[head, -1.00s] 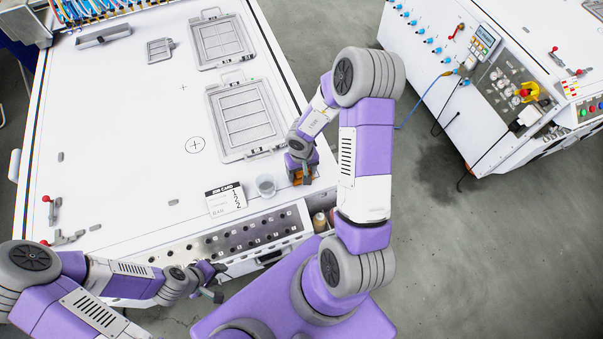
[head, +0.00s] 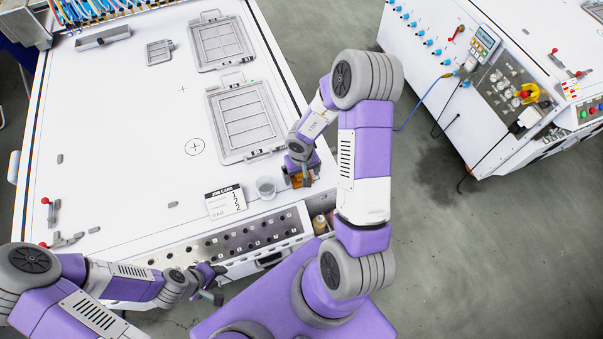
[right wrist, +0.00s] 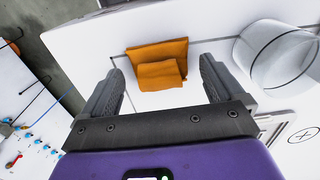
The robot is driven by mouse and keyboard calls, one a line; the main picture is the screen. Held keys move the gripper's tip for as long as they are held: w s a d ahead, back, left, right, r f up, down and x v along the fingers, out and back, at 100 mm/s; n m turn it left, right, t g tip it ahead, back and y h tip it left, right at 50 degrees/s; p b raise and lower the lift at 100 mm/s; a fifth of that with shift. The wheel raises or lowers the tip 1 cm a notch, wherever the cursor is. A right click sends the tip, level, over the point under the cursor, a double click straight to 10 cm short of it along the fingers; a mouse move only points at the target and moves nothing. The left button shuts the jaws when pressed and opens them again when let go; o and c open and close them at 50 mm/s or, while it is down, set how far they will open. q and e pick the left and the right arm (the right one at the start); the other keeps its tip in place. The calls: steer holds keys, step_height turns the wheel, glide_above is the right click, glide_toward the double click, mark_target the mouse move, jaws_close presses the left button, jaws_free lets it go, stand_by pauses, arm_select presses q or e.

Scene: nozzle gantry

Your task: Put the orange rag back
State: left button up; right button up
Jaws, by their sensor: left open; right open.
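The orange rag (right wrist: 158,62) lies folded on the white table top (head: 130,150), near its front right corner. In the right wrist view it sits ahead of and between the open fingers of my right gripper (right wrist: 160,85), apart from both. In the head view my right gripper (head: 300,178) is above the rag (head: 297,181) and hides much of it. My left gripper (head: 214,285) is open and empty, in front of the table's front panel.
A clear cup (head: 265,187) stands just left of the rag, and it also shows in the right wrist view (right wrist: 280,55). A job card (head: 226,201) lies left of the cup. A grey tray frame (head: 245,119) lies behind. Red-handled clamps (head: 62,240) sit at the left.

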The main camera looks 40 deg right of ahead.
mark_target(302, 174)
step_height(302, 174, up, 12)
steer(key=p, duration=0.5)
steer(key=shift+f, duration=0.15)
